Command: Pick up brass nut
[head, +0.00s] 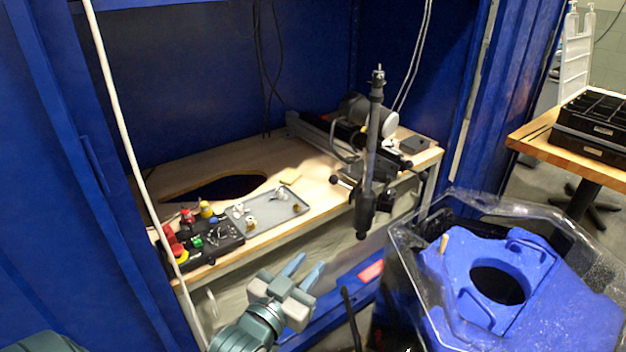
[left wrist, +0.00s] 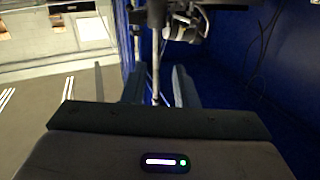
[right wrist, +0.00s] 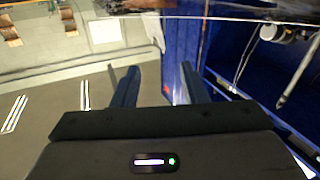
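A grey tray (head: 268,212) lies on the wooden bench and holds several small parts. A small brass-coloured part (head: 295,207) sits near its right front edge and looks like the brass nut, though it is too small to be sure. My left gripper (head: 303,271) is open and empty, in front of and below the bench edge, apart from the tray. Its spread fingers also show in the left wrist view (left wrist: 159,88). My right gripper (right wrist: 160,86) is open with nothing between its fingers in the right wrist view; I cannot make it out in the head view.
A black control box (head: 205,238) with coloured buttons stands left of the tray. A clear tank with a blue insert (head: 460,270) stands front right. Blue walls and a white cable (head: 119,110) bound the left.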

